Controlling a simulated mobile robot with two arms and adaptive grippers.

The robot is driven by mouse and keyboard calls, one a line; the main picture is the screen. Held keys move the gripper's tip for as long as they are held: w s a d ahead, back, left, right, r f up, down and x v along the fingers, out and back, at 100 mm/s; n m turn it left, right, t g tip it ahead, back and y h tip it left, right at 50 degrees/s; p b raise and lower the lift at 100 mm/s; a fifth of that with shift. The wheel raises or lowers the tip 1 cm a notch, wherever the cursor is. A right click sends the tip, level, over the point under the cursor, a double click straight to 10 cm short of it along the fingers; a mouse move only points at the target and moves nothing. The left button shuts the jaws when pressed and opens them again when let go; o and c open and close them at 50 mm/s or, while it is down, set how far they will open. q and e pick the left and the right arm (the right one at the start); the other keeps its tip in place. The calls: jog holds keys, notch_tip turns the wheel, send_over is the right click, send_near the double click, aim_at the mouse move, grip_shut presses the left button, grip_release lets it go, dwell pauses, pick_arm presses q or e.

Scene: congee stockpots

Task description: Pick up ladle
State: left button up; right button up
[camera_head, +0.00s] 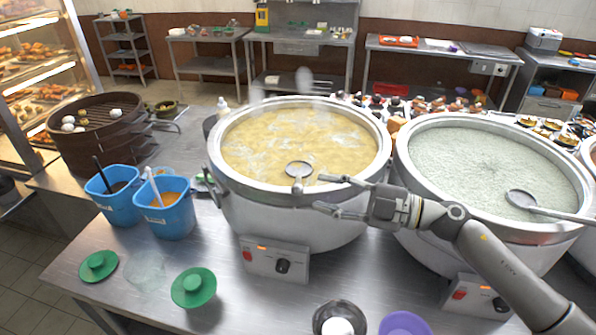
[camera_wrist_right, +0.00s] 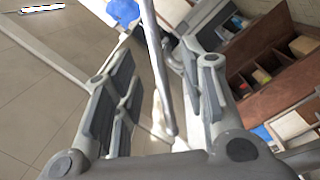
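A metal ladle (camera_head: 299,169) rests in the left stockpot (camera_head: 225,178) of yellow congee, its bowl near the front rim and its short-looking handle pointing toward me. My right gripper (camera_head: 317,193) is open at that pot's front rim, its fingertips just right of the handle. In the right wrist view a grey metal rod, apparently the ladle handle (camera_wrist_right: 161,65), runs lengthwise between the two spread fingers of the right gripper (camera_wrist_right: 150,65); I see no clear contact. A second ladle (camera_head: 521,199) lies in the right stockpot (camera_head: 402,165) of pale congee. My left gripper is not in view.
Two blue buckets (camera_head: 168,220) with utensils stand left of the pots. Green lids (camera_head: 193,288), a dark-centred bowl (camera_head: 340,318) and a purple dish (camera_head: 404,324) lie along the steel counter's front. A steamer basket (camera_head: 85,150) stands behind the buckets.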

aim_at(298, 180)
jog(key=p+x, duration=0.3)
jog(key=x, duration=0.4)
jog(key=shift+w+d+r, duration=0.1)
jog(key=shift+w, duration=0.05)
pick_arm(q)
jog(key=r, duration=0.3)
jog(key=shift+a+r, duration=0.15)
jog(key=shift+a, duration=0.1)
pick_arm(e)
jog(key=shift+d, duration=0.1)
jog(key=shift+c, duration=0.4)
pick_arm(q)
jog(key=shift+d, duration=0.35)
pick_arm(e)
grip_shut()
